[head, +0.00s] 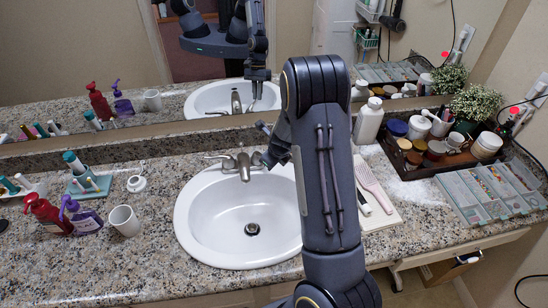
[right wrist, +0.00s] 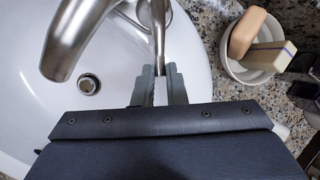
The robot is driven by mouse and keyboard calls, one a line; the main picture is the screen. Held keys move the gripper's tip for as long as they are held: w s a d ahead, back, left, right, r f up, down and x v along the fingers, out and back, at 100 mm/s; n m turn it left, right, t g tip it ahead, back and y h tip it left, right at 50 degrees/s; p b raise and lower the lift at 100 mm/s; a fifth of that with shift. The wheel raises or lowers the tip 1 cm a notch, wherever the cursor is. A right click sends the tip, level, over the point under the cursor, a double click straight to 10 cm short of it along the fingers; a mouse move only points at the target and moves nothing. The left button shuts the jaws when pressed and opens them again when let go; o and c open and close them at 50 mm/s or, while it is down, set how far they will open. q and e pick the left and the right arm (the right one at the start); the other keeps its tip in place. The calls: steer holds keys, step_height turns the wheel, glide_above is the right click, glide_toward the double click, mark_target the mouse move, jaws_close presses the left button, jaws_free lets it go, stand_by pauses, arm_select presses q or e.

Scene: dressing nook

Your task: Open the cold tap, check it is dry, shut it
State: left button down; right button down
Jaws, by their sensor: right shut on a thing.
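The white basin (head: 205,225) is set in the granite counter, with its metal tap spout (head: 243,168) at the back. No water stream shows under the spout, and the drain (head: 252,229) is bare. A lever (head: 214,156) stands left of the spout. My right gripper (head: 268,157) is at the lever on the right side, mostly behind my arm in the head view. In the right wrist view, my right gripper (right wrist: 160,88) is shut on this right tap lever (right wrist: 158,40), beside the spout (right wrist: 72,42). My left gripper is out of view.
A bowl with soap bars (right wrist: 232,68) stands close to the right of the gripper. A white cup (head: 124,221) and pump bottles (head: 47,214) stand left of the basin. A pink brush (head: 372,185) and dark tray (head: 440,165) lie right. A mirror (head: 90,50) rises behind.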

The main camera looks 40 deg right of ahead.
steer(key=c, duration=1.5)
jaws_free()
steer(key=shift+p+v, duration=0.7)
steer(key=shift+v, duration=3.2)
